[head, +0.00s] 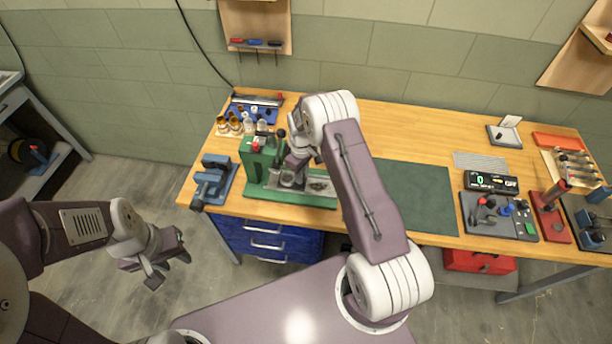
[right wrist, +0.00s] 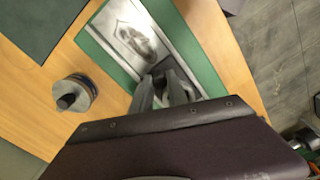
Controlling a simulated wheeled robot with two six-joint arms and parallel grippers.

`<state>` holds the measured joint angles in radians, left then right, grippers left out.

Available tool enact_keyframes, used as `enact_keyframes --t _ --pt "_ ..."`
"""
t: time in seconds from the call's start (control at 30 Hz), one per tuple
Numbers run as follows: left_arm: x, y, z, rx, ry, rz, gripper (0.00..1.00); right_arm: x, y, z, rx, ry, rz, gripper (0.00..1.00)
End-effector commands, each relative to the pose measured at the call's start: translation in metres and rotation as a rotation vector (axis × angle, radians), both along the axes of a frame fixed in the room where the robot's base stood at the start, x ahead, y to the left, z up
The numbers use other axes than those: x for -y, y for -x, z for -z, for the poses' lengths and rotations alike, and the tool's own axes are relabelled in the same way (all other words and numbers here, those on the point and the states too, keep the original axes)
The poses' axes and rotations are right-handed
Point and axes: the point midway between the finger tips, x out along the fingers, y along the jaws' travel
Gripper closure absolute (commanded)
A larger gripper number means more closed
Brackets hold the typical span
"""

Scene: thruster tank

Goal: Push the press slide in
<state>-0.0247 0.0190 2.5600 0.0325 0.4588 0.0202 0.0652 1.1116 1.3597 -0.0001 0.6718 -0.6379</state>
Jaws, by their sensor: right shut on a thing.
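The green press (head: 255,160) stands on the left part of the workbench, with its green base (head: 300,199) along the front edge. Its metal slide (head: 318,187) lies on that base, partly hidden by my right arm. My right gripper (head: 294,170) is low over the base. In the right wrist view its fingers (right wrist: 166,92) are closed around a small dark part (right wrist: 172,68) at the end of the slide's bright metal plate (right wrist: 132,36). My left gripper (head: 170,258) is open and empty over the floor, left of the bench.
A blue vise (head: 213,181) stands left of the press. A blue rack and several small cylinders (head: 235,124) are behind it. A round grey piece with a black knob (right wrist: 74,92) stands beside the base in the right wrist view. The green mat (head: 418,195) is clear.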

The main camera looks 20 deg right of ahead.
Motion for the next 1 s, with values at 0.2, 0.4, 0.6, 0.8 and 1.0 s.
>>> enact_keyframes --t 0.2,0.4,0.6,0.8,1.0 --pt "0.0 0.0 -0.001 0.0 0.0 0.0 0.64 0.001 -0.002 -0.002 0.006 0.001 0.0 0.59" --pt "0.0 0.0 0.0 0.0 0.0 0.0 0.64 0.001 -0.001 -0.001 0.004 0.0 0.0 0.59" --pt "0.0 0.0 0.009 0.0 0.0 0.0 0.64 0.001 -0.002 -0.019 0.008 0.001 0.0 0.59" --pt "0.0 0.0 0.021 0.0 0.0 0.0 0.64 0.0 -0.002 -0.064 0.01 0.001 0.0 0.59" --pt "0.0 0.0 0.025 0.0 0.0 0.0 0.64 0.0 -0.001 -0.089 0.006 0.001 0.0 0.59"
